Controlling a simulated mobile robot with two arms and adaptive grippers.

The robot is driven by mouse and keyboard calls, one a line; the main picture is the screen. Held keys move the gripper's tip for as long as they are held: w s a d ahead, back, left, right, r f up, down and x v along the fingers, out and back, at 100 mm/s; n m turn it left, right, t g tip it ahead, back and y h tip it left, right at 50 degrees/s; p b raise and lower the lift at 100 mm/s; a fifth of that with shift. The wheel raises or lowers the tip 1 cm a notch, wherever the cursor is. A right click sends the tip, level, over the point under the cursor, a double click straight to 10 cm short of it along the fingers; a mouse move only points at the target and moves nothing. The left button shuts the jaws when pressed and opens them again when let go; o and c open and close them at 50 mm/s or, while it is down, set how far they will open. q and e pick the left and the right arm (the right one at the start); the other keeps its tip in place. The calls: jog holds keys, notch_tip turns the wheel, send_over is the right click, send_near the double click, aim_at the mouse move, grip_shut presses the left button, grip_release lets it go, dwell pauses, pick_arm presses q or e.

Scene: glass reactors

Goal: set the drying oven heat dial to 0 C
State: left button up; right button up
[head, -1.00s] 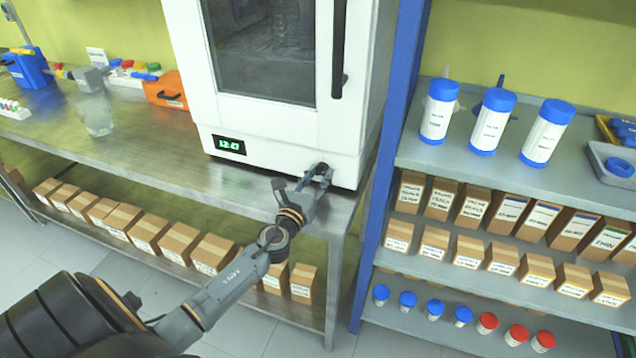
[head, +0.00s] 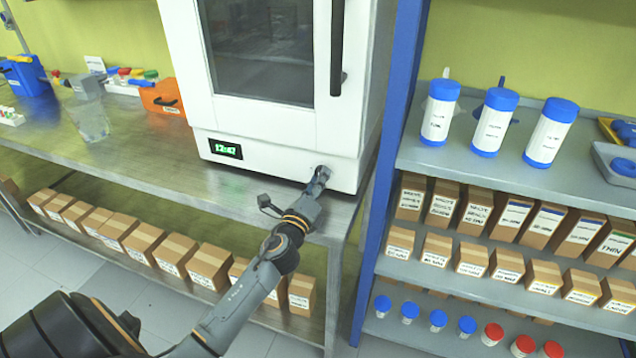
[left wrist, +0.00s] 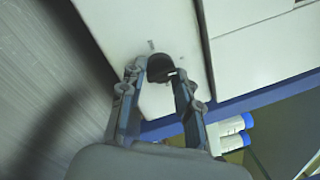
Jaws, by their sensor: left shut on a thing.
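The white drying oven (head: 275,135) stands on the metal bench, its door with the dark window shut. Its green display (head: 225,149) sits at the lower left of the front; its digits are too small to read surely. The black heat dial (left wrist: 160,66) shows in the left wrist view, on the lower right of the oven front. My left gripper (head: 320,178) is at the dial, and in the left wrist view its two fingers (left wrist: 160,76) are shut on the dial from both sides. In the head view the gripper mostly hides the dial. My right gripper is not in view.
A blue upright (head: 392,150) and shelves with white bottles (head: 440,112) and boxes stand close to the right of the oven. The metal bench (head: 160,150) is mostly clear left of the oven, with a glass beaker (head: 90,120) farther left. Boxes line the lower shelf.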

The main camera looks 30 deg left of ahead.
pick_arm(q)
jog(key=shift+n, duration=0.5)
jog(key=o, duration=1.1)
jog(key=shift+o, duration=0.2)
jog(key=v, duration=1.2)
